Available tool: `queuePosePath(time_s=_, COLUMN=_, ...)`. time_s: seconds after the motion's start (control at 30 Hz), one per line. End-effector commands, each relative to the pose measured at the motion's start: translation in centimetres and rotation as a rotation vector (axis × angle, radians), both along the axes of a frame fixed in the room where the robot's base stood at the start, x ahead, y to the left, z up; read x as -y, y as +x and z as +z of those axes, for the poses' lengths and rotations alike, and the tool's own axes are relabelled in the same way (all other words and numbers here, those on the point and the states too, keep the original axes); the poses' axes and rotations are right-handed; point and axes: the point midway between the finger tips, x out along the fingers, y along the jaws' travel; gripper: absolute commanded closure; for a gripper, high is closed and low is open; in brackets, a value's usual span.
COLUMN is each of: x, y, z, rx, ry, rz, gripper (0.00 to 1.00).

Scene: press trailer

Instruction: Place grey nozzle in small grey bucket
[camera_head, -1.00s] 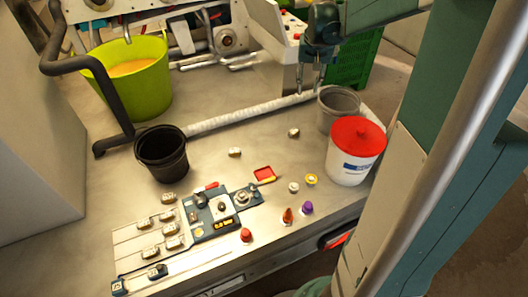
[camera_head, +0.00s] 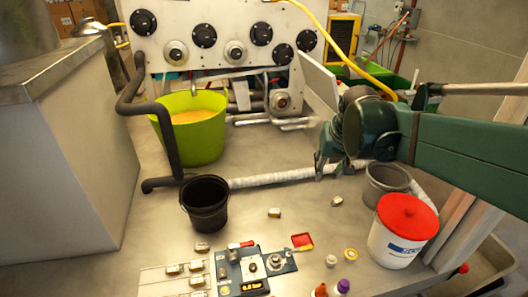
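The small grey bucket (camera_head: 386,181) stands at the right of the metal table, behind a white bucket with a red lid. I see no thing that is surely the grey nozzle; a small pale grey-white piece (camera_head: 331,260) lies at the front and may be it. My gripper (camera_head: 330,172) is left of the grey bucket, over the white wrapped pipe. Its fingers point down and look spread apart, with nothing clear between them.
The white bucket (camera_head: 400,240) partly hides the grey bucket. A black bucket (camera_head: 205,205) and a green tub (camera_head: 192,130) stand left. Small metal pieces (camera_head: 274,212) (camera_head: 337,200), a yellow ring (camera_head: 351,254) and a purple-topped piece (camera_head: 343,286) lie on the table.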

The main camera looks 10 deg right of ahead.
Motion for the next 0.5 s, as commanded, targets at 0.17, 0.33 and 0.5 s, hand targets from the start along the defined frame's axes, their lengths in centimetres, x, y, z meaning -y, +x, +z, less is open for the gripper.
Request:
queuePosePath(time_s=0.17, x=-2.8, y=-2.8, z=0.1, rx=0.035, ry=-0.011, rz=0.048, gripper=0.7)
queuePosePath(time_s=0.33, x=-5.2, y=-5.3, z=-0.1, rx=0.07, ry=-0.02, rz=0.092, gripper=0.7)
queuePosePath(time_s=0.5, x=-7.3, y=-7.9, z=-0.5, rx=0.104, ry=-0.029, rz=0.136, gripper=0.7)
